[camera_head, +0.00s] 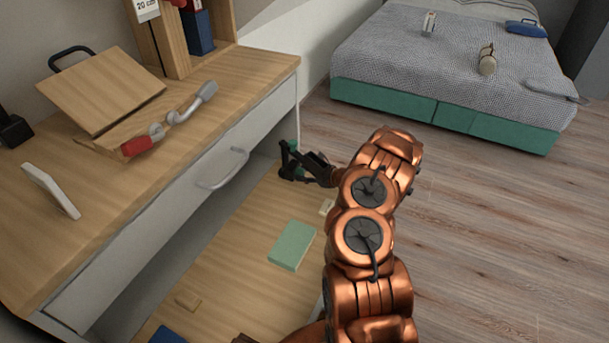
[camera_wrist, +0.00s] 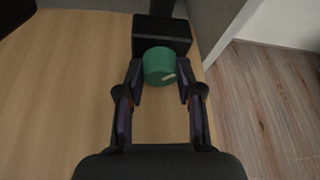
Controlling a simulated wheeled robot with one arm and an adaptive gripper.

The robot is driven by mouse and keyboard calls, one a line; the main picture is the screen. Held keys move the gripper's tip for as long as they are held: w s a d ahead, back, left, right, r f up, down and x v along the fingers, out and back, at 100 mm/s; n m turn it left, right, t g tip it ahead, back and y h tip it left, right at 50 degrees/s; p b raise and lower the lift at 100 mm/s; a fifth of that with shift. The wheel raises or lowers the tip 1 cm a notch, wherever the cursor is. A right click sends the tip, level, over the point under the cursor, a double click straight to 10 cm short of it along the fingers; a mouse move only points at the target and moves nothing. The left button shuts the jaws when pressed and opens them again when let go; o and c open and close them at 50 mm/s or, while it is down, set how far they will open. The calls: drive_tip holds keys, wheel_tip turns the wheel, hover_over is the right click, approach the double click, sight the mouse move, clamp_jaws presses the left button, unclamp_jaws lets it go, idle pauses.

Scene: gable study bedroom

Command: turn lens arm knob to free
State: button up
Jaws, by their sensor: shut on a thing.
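A round green knob (camera_wrist: 159,66) with a short pale mark near its lower right edge shows in the wrist view. It sits at the front of a black block (camera_wrist: 162,33). My gripper (camera_wrist: 160,82) is shut on the knob, with one dark finger at each side. In the head view my gripper (camera_head: 290,168) is at the far end of the low wooden surface, and a green part of the knob (camera_head: 291,145) shows beside it. The lens arm cannot be clearly made out, and no label for free can be read.
A desk (camera_head: 60,215) with a drawer handle (camera_head: 222,170) stands left of my arm. A green book (camera_head: 292,245) and small blocks lie on the low wooden surface (camera_head: 235,285). A bed (camera_head: 450,70) is at the back right. The floor (camera_head: 510,220) to the right is clear.

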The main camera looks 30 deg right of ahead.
drive_tip(key=o, duration=1.2)
drive_tip(key=shift+c, duration=0.2)
drive_tip(key=shift+s, duration=0.1)
drive_tip(key=v, duration=1.2)
drive_tip(key=shift+d, duration=0.1)
